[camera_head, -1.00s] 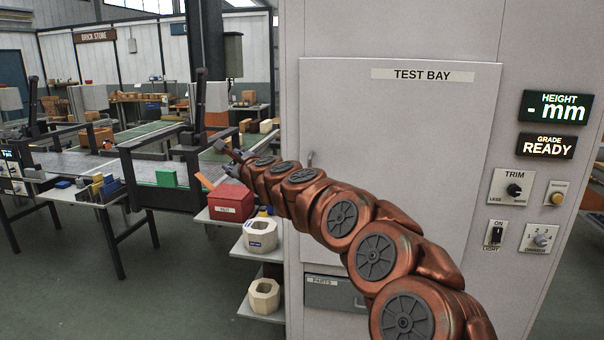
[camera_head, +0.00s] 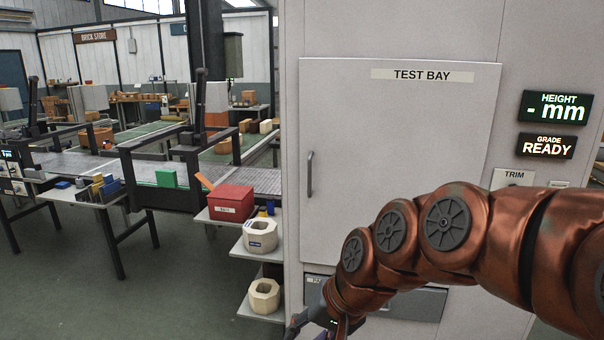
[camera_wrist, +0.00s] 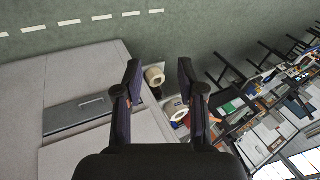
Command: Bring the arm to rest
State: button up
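My arm crosses the lower right of the head view and bends down to the left. My gripper (camera_head: 318,322) is at the bottom edge of the head view, in front of the lower part of the test bay cabinet (camera_head: 340,230). In the wrist view my gripper (camera_wrist: 160,85) shows two dark fingers spread apart with nothing between them touching either one. The floor and two pale octagonal pieces show beyond the fingertips.
The test bay door (camera_head: 400,140) is shut. A parts drawer (camera_head: 410,303) lies behind my arm. To the left stand a red box (camera_head: 231,202) and two pale octagonal blocks (camera_head: 260,236) on shelves. Conveyors (camera_head: 85,165) are further left. Open floor (camera_head: 180,280) lies at lower left.

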jog(key=s+d+f+g+h, duration=0.2)
jog(key=s+d+f, duration=0.2)
jog(key=s+d, duration=0.4)
jog(key=s+d+f+n+g+h, duration=0.1)
jog(key=s+d+f+g+h, duration=0.1)
jog(key=s+d, duration=0.7)
notch_tip(320, 180, down, 2)
jog(key=s+h, duration=0.1)
jog(key=s, duration=0.2)
jog(key=shift+d+f, duration=0.15)
jog(key=shift+f, duration=0.1)
dwell(0.4)
